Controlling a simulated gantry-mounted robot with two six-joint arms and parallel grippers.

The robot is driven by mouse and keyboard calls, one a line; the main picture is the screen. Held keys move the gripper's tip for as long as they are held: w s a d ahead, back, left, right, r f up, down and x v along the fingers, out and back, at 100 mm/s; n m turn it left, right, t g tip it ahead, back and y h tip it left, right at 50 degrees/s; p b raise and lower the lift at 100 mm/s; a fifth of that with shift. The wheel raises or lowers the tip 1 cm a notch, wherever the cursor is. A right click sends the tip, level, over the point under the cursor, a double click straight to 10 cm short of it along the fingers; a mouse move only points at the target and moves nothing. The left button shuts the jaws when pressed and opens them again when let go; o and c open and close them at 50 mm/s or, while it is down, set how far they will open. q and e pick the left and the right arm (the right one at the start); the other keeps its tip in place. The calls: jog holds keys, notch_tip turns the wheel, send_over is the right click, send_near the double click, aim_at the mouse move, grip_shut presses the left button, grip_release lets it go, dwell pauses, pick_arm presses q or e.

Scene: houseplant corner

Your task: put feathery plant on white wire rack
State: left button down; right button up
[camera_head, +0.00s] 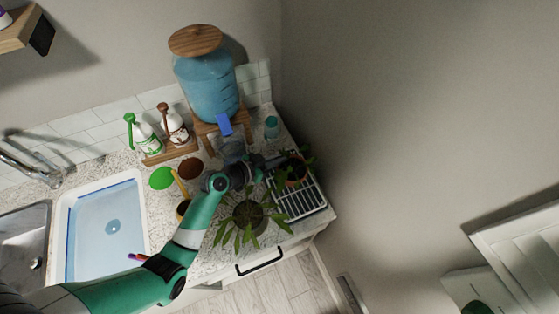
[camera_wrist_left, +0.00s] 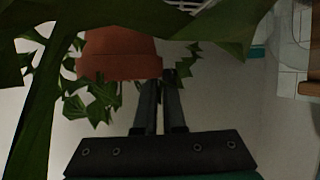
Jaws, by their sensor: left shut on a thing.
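The feathery plant (camera_head: 297,171), with lobed green leaves in a small terracotta pot, is at the right end of the counter in the head view. In the left wrist view its terracotta pot (camera_wrist_left: 120,57) is at the fingertips. My left gripper (camera_head: 279,161) is shut on this plant; its fingers (camera_wrist_left: 160,84) meet the pot's edge. The white wire rack (camera_head: 304,203) lies under and in front of the plant. I cannot tell whether the pot touches it. My right gripper is out of view.
A broad-leaved plant (camera_head: 250,216) stands close beside my left forearm and the rack. A blue water dispenser (camera_head: 208,88), two bottles (camera_head: 173,124) and a teal cup (camera_head: 271,127) stand behind. The sink (camera_head: 105,232) is left; a wall bounds the right.

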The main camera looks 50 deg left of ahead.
pick_arm(q)
jog(key=shift+f, duration=0.45)
jog(key=c, duration=1)
grip_release()
jog(key=p+v, duration=0.5)
jog(key=v, duration=0.7)
jog(key=shift+p, duration=0.35)
jog(key=shift+r, duration=0.1)
